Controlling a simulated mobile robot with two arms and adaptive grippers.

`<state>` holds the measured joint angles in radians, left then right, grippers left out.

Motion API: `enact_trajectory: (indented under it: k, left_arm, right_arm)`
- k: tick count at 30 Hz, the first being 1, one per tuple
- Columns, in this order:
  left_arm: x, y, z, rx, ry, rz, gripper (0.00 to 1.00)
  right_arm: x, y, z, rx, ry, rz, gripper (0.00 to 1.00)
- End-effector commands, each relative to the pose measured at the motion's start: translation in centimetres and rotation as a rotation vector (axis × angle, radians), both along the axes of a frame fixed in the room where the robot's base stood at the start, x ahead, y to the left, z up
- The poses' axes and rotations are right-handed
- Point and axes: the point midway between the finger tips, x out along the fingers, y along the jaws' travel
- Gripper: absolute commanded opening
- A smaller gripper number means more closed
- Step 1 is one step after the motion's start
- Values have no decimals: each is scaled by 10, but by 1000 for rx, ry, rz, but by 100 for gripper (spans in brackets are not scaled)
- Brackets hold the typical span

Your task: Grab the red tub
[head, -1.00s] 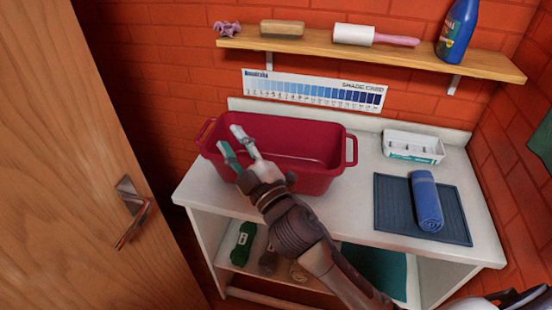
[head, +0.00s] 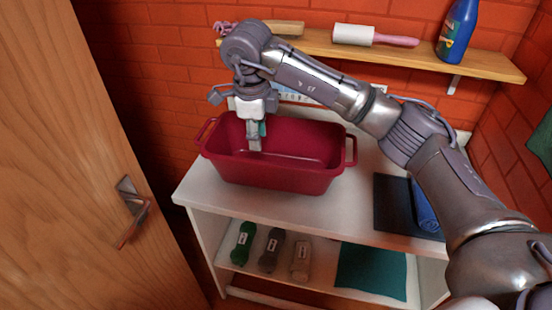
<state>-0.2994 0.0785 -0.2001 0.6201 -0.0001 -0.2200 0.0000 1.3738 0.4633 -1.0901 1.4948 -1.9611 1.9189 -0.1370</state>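The red tub (head: 285,180) stands on the white worktop, toward its left end. It is an open rectangular tub with a loop handle at each end, and the inside that shows looks empty. My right gripper (head: 257,146) points straight down over the tub's opening, in front of its back inner wall. Its fingers overlap in this view, so I cannot tell whether they are apart or whether they touch the back wall or rim. My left gripper is not in view.
A wooden door (head: 105,190) stands at the left. A wall shelf (head: 405,52) holds a roller (head: 353,34) and a blue bottle (head: 457,32). A dark mat (head: 391,201) and blue roll (head: 427,212) lie partly behind my arm. Several rolled bundles sit on the lower shelf.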

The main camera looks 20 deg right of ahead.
Motion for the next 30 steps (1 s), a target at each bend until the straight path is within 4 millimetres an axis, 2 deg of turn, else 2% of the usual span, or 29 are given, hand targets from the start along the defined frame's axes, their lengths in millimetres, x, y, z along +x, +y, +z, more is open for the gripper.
enact_trajectory:
  k: [12, 19, 24, 30]
  left_arm:
    - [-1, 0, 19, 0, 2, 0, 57]
    - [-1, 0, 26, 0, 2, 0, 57]
    - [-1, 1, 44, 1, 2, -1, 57]
    - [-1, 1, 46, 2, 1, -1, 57]
  right_arm:
    - [9, -8, -70, -6, 5, -3, 34]
    - [11, -10, -86, -6, 6, -2, 34]
    - [14, -15, -110, -5, 8, -2, 34]
    - [18, -15, -130, -4, 2, -2, 34]
